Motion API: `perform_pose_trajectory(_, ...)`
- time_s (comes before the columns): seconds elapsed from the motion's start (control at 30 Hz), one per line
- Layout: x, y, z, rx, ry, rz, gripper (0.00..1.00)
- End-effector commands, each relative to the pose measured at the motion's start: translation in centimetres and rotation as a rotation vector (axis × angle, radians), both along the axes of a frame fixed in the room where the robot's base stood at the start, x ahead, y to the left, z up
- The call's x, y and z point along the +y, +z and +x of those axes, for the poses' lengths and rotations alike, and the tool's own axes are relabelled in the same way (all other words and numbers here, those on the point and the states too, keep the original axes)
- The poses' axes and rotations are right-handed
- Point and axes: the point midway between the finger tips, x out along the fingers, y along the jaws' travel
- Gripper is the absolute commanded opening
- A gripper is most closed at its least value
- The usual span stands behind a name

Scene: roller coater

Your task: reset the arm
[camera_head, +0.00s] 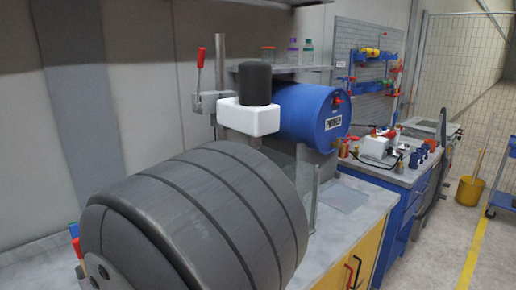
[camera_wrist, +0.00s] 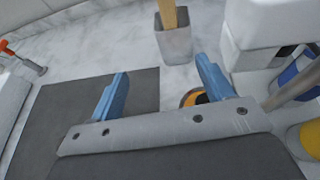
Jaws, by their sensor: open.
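My gripper (camera_wrist: 161,68) shows in the wrist view, with two blue fingers spread apart and nothing between them. It is above a marbled worktop, over a dark grey mat (camera_wrist: 60,112). In the head view, a large dark grey rounded body, which looks like part of my own arm, fills the foreground and hides much of the bench. My gripper cannot be made out there.
A grey holder (camera_wrist: 174,44) with a wooden stick stands beyond the fingers. A white machine body (camera_wrist: 262,20) is close at upper right.

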Motion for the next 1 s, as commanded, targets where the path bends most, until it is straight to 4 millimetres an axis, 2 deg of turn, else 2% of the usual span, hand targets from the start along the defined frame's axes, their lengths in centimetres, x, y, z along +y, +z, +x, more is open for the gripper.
perform_pose_trajectory(0.5, 7.4, 3.6, -6.7, 0.001, 0.220, 0.004, 0.74)
perform_pose_trajectory(1.0, 13.3, 7.1, -13.9, 0.004, 0.415, -0.006, 0.74)
